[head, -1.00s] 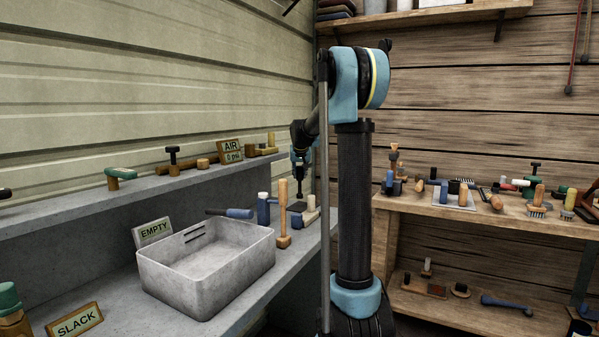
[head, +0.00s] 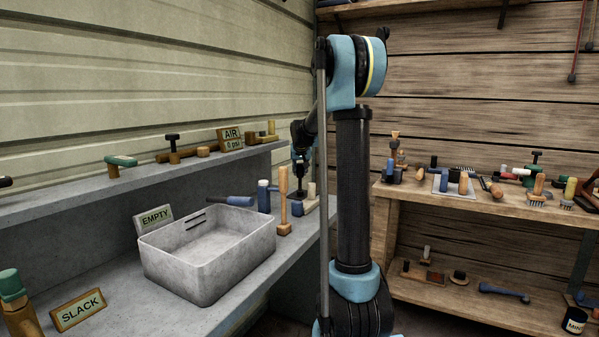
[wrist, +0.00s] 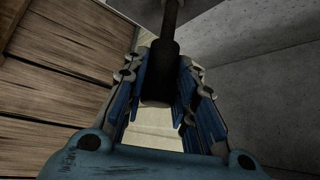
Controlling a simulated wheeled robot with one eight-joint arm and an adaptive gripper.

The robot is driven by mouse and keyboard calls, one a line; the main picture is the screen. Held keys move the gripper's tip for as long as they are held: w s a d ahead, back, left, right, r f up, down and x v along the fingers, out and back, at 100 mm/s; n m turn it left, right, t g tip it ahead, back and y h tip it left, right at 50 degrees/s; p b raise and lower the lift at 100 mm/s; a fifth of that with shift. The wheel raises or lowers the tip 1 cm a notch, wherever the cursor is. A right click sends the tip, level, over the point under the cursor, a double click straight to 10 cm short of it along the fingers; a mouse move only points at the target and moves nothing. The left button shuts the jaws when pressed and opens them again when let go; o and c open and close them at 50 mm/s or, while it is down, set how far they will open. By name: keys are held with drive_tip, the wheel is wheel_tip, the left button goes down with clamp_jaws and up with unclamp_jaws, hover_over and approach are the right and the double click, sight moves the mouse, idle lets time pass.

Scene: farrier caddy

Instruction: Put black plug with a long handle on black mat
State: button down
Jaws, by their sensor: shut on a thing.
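My gripper (wrist: 160,88) is shut on a black cylindrical piece, the black plug with a long handle (wrist: 160,72). In the wrist view the plug lies between the blue finger pads. A thinner dark shaft runs from it to the top edge, where its far end is cut off. In the head view my gripper (head: 301,172) is small and dark, at the right end of the grey bench beside my arm column. What it holds is hard to make out there. I cannot make out a black mat in either view.
A grey bin (head: 207,262) stands on the grey bench by the EMPTY sign (head: 155,219). A wooden mallet (head: 284,203) and a blue bottle (head: 264,196) stand near my gripper. A crowded wooden shelf (head: 395,191) is at right. The SLACK sign (head: 78,310) is at front left.

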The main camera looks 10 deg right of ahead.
drive_tip(key=shift+f, duration=0.4)
idle(0.3)
drive_tip(key=c, duration=1.2)
unclamp_jaws()
drive_tip(key=v, duration=1.1)
drive_tip(key=shift+s+r, duration=0.2)
drive_tip(key=shift+r, duration=0.15)
